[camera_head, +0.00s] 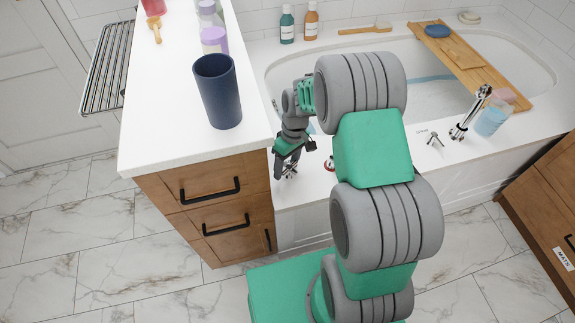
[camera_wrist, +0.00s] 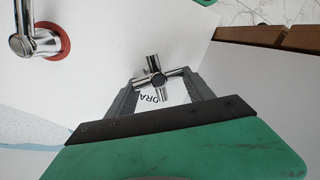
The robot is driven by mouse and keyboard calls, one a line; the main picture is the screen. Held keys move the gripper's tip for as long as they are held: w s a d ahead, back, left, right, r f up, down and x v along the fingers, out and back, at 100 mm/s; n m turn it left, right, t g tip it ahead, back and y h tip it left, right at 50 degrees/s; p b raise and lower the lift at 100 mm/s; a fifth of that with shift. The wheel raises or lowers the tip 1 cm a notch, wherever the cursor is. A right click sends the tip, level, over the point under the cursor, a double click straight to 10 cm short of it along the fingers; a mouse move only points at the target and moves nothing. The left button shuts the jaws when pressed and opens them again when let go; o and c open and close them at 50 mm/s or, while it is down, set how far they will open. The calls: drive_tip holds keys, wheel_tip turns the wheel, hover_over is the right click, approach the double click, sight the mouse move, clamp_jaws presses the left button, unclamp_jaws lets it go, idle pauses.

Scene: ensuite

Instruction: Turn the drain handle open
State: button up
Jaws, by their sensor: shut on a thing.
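The drain handle (camera_wrist: 155,78) is a chrome cross-shaped handle on the white tub ledge. In the wrist view it sits between the fingertips of my gripper (camera_wrist: 158,80), with printed letters partly visible beside it. In the head view my gripper (camera_head: 287,168) reaches down to the ledge at the cabinet's right side. The drain handle (camera_head: 291,171) shows there only in part, behind the fingers. My gripper is shut on the handle.
A chrome lever with a red ring (camera_wrist: 40,42) stands close by on the ledge. A white-topped cabinet (camera_head: 150,135) with a dark blue cup (camera_head: 218,92) stands left of the arm. The bathtub (camera_head: 440,65) has a wooden tray (camera_head: 470,62) across it.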

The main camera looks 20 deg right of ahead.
sight(285, 166)
drive_tip(key=n, duration=0.4)
drive_tip(key=s+a+n+g, duration=0.1)
drive_tip(key=n, duration=0.1)
drive_tip(key=shift+n+h, duration=0.3)
drive_tip(key=shift+h, duration=0.1)
drive_tip(key=n, duration=0.3)
drive_tip(key=shift+s+d+h, duration=0.1)
drive_tip(key=shift+s+h, duration=0.05)
drive_tip(key=shift+h, duration=0.15)
drive_tip(key=shift+c, duration=0.2)
drive_tip(key=shift+o, duration=0.2)
drive_tip(key=shift+s+d+f+n, duration=0.1)
drive_tip(key=shift+s+d+n, duration=0.1)
drive_tip(key=shift+n, duration=0.8)
drive_tip(key=o, duration=1.2)
drive_tip(key=shift+w, duration=0.1)
drive_tip(key=r, duration=0.2)
drive_tip(key=w+r, duration=0.1)
drive_tip(key=r, duration=0.2)
drive_tip(key=r+p, duration=0.1)
drive_tip(key=r, duration=0.1)
drive_tip(key=shift+w+r, duration=0.25)
drive_tip(key=shift+r, duration=0.15)
